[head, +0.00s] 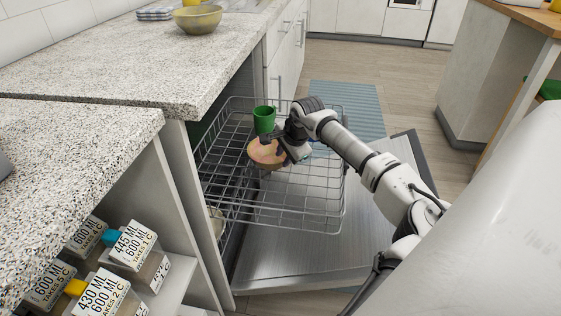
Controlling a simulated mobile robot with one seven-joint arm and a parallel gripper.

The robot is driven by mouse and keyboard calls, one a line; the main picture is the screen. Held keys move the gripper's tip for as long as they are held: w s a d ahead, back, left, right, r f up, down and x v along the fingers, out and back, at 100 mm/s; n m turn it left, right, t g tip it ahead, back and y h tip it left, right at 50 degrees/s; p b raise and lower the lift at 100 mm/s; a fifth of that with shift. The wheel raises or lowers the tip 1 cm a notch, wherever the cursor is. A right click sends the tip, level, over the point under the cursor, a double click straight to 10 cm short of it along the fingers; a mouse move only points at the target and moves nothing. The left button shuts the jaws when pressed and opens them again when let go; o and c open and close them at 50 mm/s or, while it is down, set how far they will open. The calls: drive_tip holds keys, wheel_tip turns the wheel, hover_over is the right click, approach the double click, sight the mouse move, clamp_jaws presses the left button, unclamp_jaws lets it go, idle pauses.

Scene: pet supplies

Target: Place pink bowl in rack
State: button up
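The pink bowl (265,153) is in the head view, at the upper dishwasher rack, just left of my gripper. It looks tilted, and its right side is partly hidden by the gripper. The rack (290,208) is a wire basket pulled out over the open dishwasher door. My gripper (277,144) is over the rack at the bowl's edge. The fingers are small and overlap the bowl, so I cannot tell whether they grip it. I also cannot tell whether the bowl rests on the wires.
A green cup (264,120) stands in the rack behind the bowl. The dishwasher door (300,262) is lowered below the rack. A yellowish bowl (197,19) sits on the speckled counter (130,58). Labelled containers (132,245) fill a shelf at lower left. The rack's front part is empty.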

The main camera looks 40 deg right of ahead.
drive_tip(key=v, duration=0.6)
drive_tip(key=shift+s+r, duration=0.2)
drive_tip(key=shift+r, duration=0.2)
